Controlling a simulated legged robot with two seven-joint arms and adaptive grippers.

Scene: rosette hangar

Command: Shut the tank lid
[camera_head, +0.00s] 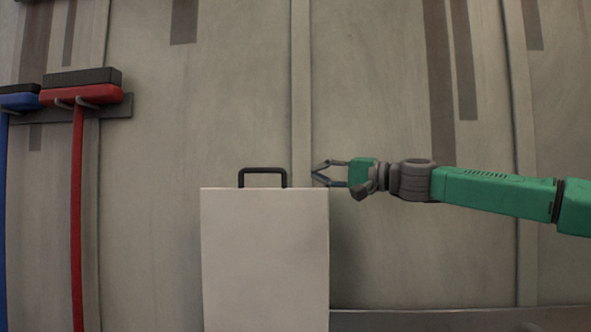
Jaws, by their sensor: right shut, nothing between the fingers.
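A pale flat panel (265,262), which looks like the tank lid, stands upright in the lower middle of the head view. A dark handle (263,171) rises from its top edge. The tank body is not visible. My right gripper (315,174) comes in from the right on a green arm. Its fingertips point left, just above the panel's top right corner and a little right of the handle, apart from the handle in the picture. It is shut and holds nothing. Whether it touches the panel cannot be told. My left gripper is not in view.
A red broom (78,200) and a blue broom (4,200) hang from a wall rack (117,107) at the left. A streaked grey wall (400,70) fills the back. A dark ledge (430,319) runs along the bottom right. The space left of the panel looks clear.

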